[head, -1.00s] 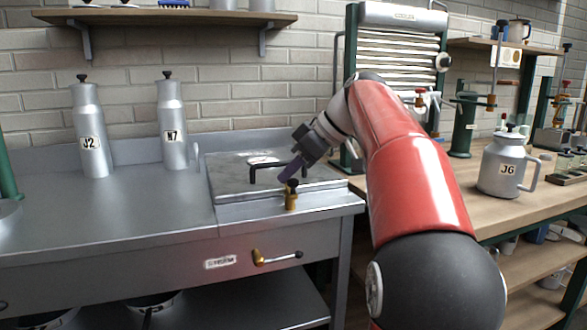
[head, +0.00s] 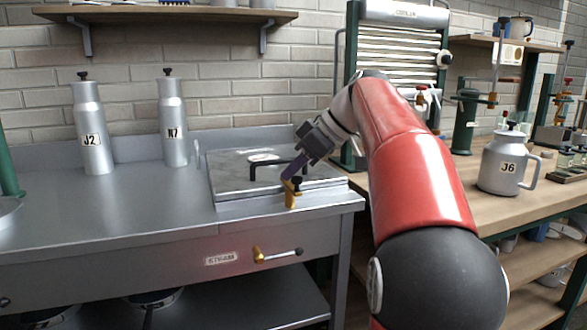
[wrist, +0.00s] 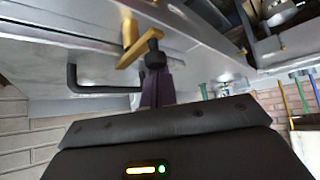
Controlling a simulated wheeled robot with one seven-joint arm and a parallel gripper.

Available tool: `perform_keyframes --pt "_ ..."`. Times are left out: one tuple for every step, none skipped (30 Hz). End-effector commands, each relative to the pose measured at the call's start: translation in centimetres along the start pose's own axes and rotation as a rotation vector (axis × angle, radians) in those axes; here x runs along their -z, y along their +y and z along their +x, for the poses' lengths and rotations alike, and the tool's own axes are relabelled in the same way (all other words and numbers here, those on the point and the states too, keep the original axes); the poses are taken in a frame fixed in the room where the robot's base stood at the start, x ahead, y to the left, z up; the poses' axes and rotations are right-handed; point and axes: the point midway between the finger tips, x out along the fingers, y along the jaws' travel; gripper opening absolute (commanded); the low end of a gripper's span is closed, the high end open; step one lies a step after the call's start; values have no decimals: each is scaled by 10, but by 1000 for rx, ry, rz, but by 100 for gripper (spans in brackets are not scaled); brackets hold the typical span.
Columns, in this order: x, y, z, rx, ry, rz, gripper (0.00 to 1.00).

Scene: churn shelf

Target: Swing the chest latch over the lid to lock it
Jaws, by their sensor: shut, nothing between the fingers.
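The chest lid (head: 230,184) is a flat grey metal plate, down on the worktop, with a dark bar handle (head: 255,172). The handle also shows in the wrist view (wrist: 72,78). The brass latch (head: 290,198) stands at the lid's front edge. In the wrist view its brass arm (wrist: 137,52) runs from a post to a black knob (wrist: 154,58). I cannot tell how far the arm reaches over the lid. My gripper (head: 289,174) is shut and empty, its purple fingers slanting down to the knob. In the wrist view the fingertips (wrist: 155,76) are right beside the knob, apparently touching it.
Two tall metal canisters, J2 (head: 92,125) and R7 (head: 173,120), stand on the steel worktop to the left. A jug marked J6 (head: 502,162) stands on the right bench.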

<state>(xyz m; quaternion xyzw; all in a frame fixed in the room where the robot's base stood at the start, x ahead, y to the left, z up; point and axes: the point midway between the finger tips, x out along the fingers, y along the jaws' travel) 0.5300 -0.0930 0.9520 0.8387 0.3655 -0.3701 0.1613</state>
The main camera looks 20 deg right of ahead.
Motion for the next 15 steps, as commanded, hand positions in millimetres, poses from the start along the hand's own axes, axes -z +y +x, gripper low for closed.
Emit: perform_keyframes --pt "0 0 0 0 -1 1 0" --pt "1 0 1 0 -1 0 0" --pt "3 -1 2 1 0 0 0" --pt "6 -2 3 1 0 -1 0" --pt "9 -3 4 2 0 -2 0" --pt "13 -4 7 3 -1 -3 0" --pt "18 -5 9 2 0 -2 0" --pt "22 -7 12 2 0 -2 0" --pt "29 -9 16 2 -1 -3 0" --pt "35 -11 19 2 -1 -2 0" --pt "36 -9 14 -4 1 1 0" --pt "34 -6 1 -9 1 4 0" --pt "33 -5 -7 -8 0 4 0" --pt "34 -4 -14 -8 1 3 0" --pt "34 -2 -24 -7 1 4 0"
